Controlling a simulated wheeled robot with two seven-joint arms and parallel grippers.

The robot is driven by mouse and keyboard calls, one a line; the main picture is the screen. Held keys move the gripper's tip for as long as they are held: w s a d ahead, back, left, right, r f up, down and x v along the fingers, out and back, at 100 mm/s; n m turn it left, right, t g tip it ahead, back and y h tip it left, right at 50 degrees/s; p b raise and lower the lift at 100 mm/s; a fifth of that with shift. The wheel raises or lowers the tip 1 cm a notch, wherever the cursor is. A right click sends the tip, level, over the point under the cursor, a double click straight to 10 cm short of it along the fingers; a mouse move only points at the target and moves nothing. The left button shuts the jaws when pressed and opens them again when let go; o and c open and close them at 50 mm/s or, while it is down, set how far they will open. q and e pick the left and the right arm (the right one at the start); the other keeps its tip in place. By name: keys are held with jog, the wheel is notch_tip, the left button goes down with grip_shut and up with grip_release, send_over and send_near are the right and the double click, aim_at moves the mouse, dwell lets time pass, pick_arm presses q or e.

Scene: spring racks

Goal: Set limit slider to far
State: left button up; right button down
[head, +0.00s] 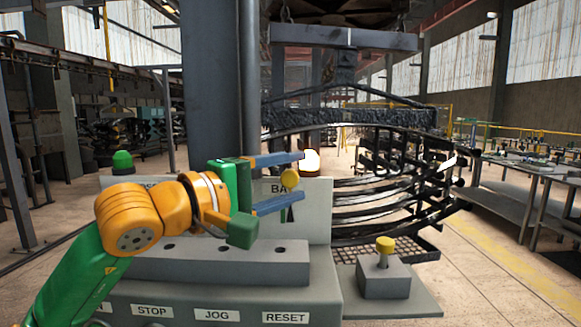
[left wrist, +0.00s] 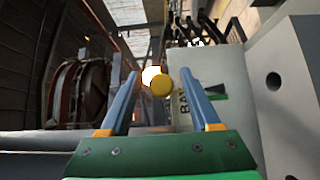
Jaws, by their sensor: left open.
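My left gripper (head: 278,180) reaches in over the grey control console (head: 120,287), its two blue fingers spread apart. A second yellow knob (head: 385,243) stands upright on a short stem on a grey block (head: 384,280) to the right. No label reading limit or far is legible, so I cannot tell which knob is the slider. My right gripper is not in view.
The upright panel (head: 318,215) carries a partly hidden label starting "BA". A lit lamp (head: 311,161) and a green dome (head: 122,161) stand on top. STOP, JOG and RESET labels line the console front. Dark leaf springs (head: 375,205) hang behind.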

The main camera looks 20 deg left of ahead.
pick_arm(q)
jog(key=shift+w+f, duration=0.15)
jog(key=shift+w, duration=0.25)
jog(key=shift+s+a, duration=0.1)
jog(key=shift+s, duration=0.15)
jog(key=c, duration=0.6)
grip_shut()
